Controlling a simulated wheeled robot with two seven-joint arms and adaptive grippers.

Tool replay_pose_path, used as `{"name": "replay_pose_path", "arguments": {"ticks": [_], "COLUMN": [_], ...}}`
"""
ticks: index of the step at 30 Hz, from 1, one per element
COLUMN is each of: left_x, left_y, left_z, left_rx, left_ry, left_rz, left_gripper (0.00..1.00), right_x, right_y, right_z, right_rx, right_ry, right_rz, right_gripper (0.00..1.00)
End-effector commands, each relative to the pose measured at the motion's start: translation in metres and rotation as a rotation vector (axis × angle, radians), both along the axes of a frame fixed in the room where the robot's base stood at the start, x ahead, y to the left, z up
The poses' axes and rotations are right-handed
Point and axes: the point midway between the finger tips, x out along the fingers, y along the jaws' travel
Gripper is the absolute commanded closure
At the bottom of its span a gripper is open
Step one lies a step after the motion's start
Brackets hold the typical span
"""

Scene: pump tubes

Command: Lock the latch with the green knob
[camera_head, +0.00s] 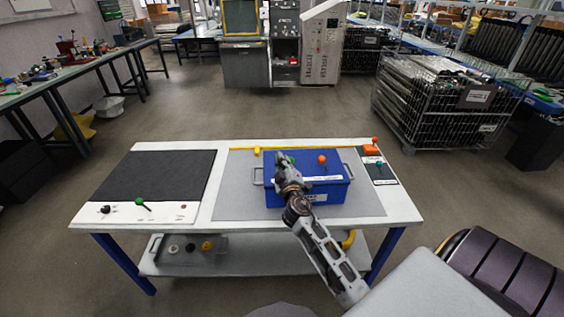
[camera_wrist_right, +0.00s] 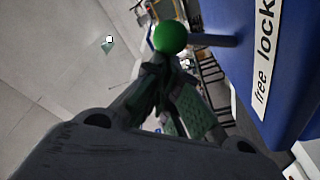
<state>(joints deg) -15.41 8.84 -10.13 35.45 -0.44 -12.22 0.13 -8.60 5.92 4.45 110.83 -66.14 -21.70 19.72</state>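A blue box (camera_head: 330,193) with grey side handles stands on the grey mat. A white label (camera_wrist_right: 264,50) on the box reads "free" and "lock". My right gripper (camera_head: 281,160) is over the left part of the box and largely hides the green knob there. In the wrist view, its fingers (camera_wrist_right: 167,72) converge close behind the knob, with no grasp around it visible. Contact is unclear. My left gripper is out of view.
An orange knob (camera_head: 322,159) stands on the box. A white panel (camera_head: 170,213) at the table's left carries another green knob (camera_head: 139,201). The black mat (camera_head: 155,175) is clear.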

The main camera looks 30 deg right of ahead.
Motion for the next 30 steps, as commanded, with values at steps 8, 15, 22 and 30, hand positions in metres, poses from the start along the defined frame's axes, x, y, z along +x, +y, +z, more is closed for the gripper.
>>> {"name": "replay_pose_path", "arguments": {"ticks": [8, 15, 22, 30], "left_x": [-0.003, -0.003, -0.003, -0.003], "left_y": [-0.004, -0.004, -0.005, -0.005], "left_z": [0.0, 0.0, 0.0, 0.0], "left_rx": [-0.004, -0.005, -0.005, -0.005], "left_ry": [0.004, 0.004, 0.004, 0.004], "left_rz": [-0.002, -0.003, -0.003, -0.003], "left_gripper": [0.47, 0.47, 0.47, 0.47], "right_x": [-0.003, -0.013, -0.031, -0.054], "right_y": [-0.003, 0.003, 0.012, 0.023], "right_z": [-0.005, -0.007, -0.007, -0.008], "right_rx": [0.002, 0.004, 0.003, 0.002], "right_ry": [0.009, 0.01, 0.007, 0.004], "right_rz": [-0.008, -0.007, -0.004, -0.002], "right_gripper": [1.0, 1.0, 1.0, 1.0]}}
